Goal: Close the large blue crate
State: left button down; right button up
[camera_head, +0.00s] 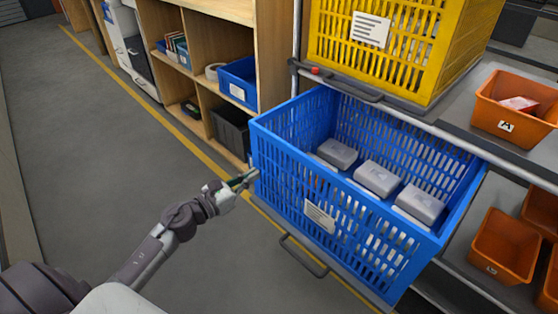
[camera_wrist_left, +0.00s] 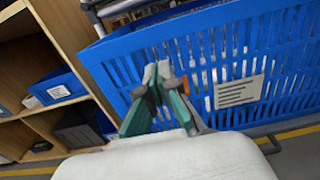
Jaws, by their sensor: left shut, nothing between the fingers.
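The large blue crate (camera_head: 282,165) stands pulled out from the rack in the head view, on a sliding shelf with a dark handle (camera_head: 304,256) below its front. Several grey boxes (camera_head: 377,179) lie inside it. My left gripper (camera_head: 249,176) is shut and empty at the crate's left front corner. In the left wrist view the fingertips (camera_wrist_left: 157,72) are together in front of the crate's slatted blue wall (camera_wrist_left: 200,60), beside its white label (camera_wrist_left: 239,92). I cannot tell whether they touch the wall. My right gripper is not in view.
A yellow crate (camera_head: 372,57) stands above and behind on the rack. Orange bins (camera_head: 504,247) sit on shelves at the right. A wooden shelf unit (camera_head: 217,45) with a small blue bin (camera_head: 238,82) stands behind at the left. The grey floor (camera_head: 95,150) at the left is clear.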

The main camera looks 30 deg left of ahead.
aim_at(285, 154)
pick_arm(q)
jog(key=x, duration=1)
jog(key=shift+f, duration=0.1)
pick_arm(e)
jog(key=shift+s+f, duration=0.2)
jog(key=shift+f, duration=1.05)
pick_arm(q)
jog(key=shift+w, duration=0.1)
